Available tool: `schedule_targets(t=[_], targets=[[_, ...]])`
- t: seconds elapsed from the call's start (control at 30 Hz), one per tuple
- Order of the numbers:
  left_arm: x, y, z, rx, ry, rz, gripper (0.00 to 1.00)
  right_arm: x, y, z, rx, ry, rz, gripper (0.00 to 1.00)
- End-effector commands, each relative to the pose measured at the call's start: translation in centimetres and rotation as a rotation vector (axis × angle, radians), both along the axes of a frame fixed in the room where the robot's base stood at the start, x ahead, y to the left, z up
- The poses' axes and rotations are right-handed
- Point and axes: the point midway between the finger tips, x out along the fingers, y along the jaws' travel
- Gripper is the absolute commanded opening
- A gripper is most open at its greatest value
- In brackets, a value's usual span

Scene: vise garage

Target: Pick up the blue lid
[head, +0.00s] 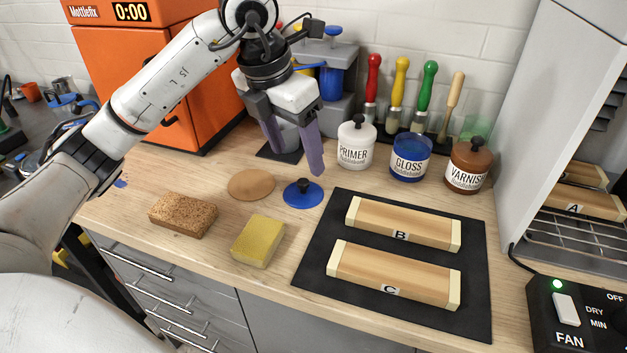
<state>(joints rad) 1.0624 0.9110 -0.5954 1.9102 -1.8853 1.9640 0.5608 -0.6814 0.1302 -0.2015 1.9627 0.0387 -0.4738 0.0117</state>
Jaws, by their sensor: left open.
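The blue lid (303,195) is a flat round disc with a dark knob. It lies on the wooden worktop, left of the black mat. My left gripper (294,160) is open, with its two purple fingers pointing down. It is above and slightly behind the lid in the head view, with nothing visible between the fingers. The right gripper is not in view.
A brown disc (251,185), a brown sponge (183,215) and a yellow sponge (258,241) lie nearby. Jars marked primer (356,145), gloss (410,158) and varnish (468,167) stand behind. Wooden blocks B (420,222) and C (400,270) lie on the black mat (316,240).

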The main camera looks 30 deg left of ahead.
Motion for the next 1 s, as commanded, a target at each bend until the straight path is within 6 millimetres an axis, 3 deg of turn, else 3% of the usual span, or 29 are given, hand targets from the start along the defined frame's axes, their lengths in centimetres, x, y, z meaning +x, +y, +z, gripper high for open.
schedule_targets(t=[0.1, 0.33, 0.6, 0.9, 1.0], targets=[[0.4, -0.1, -1.9, -0.001, 0.004, 0.001, 0.64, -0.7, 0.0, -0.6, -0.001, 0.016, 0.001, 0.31], [0.7, -0.1, -3.6, 0.000, 0.003, 0.000, 0.64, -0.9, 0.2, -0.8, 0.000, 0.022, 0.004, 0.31], [1.3, -0.1, -7.4, -0.003, 0.002, 0.000, 0.64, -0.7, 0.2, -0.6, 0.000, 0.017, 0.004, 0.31], [1.5, -0.1, -8.0, -0.001, 0.000, -0.001, 0.64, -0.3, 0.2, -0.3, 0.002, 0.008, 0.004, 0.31], [1.5, -0.1, -8.0, -0.001, 0.000, -0.001, 0.51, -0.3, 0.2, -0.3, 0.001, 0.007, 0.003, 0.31]])
